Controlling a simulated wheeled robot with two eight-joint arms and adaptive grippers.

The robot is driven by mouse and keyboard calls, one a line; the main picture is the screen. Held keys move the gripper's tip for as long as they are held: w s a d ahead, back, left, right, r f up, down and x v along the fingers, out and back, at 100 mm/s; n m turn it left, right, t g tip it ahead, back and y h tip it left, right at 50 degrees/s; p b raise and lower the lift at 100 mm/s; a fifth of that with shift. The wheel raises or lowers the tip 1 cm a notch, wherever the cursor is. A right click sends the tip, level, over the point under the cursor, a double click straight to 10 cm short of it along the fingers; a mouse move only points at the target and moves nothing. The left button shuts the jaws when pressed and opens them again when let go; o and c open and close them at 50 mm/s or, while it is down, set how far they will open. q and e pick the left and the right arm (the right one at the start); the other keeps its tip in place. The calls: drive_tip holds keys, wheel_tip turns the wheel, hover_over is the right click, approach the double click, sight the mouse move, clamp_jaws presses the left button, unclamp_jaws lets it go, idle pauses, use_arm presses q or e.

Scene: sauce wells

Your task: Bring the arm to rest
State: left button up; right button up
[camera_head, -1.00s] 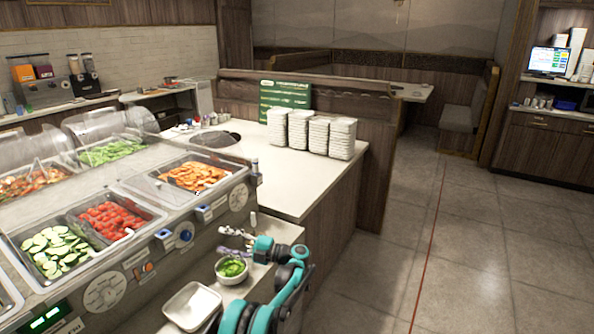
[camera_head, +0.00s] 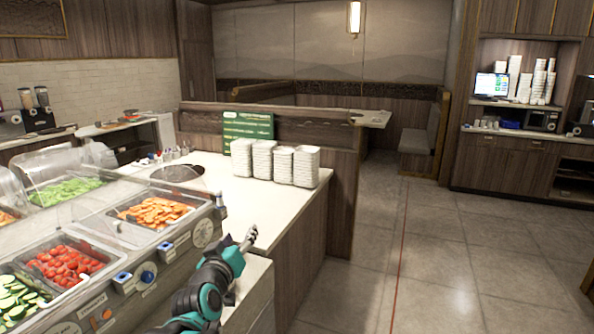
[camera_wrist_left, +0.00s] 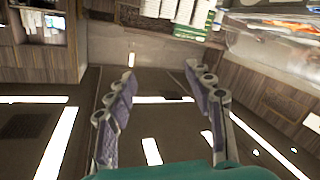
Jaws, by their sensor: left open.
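My left arm comes up from the bottom of the head view, beside the salad bar. My left gripper (camera_head: 249,237) shows small and side-on there, at the near edge of the white counter. In the left wrist view the two fingers of my left gripper (camera_wrist_left: 158,88) stand wide apart with nothing between them. The floor and the lower counter panels show beyond them. My right gripper is in neither view.
The salad bar (camera_head: 205,232) holds pans of tomatoes (camera_head: 62,264), carrots (camera_head: 158,212) and cucumbers (camera_head: 18,296). Stacks of white containers (camera_head: 305,167) stand on the white counter (camera_head: 240,196). The tiled floor (camera_head: 450,250) at right is clear.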

use_arm(q)
drive_tip(key=s+a+f+m+g, duration=0.1)
drive_tip(key=s+f+g, duration=0.2)
drive_tip(key=s+f, duration=0.4)
drive_tip(key=s+a+f+m+g+y, duration=0.1)
drive_tip(key=s+f+g, duration=0.2)
drive_tip(key=s+f, duration=0.5)
drive_tip(key=s+a+f+m+g, duration=0.1)
drive_tip(key=s+f+g, duration=0.2)
drive_tip(key=s+f, duration=0.5)
drive_tip(key=s, duration=0.6)
drive_tip(key=shift+s+a+f+m+g, duration=0.15)
drive_tip(key=shift+a+m+g, duration=0.15)
drive_tip(key=shift+a+g, duration=0.1)
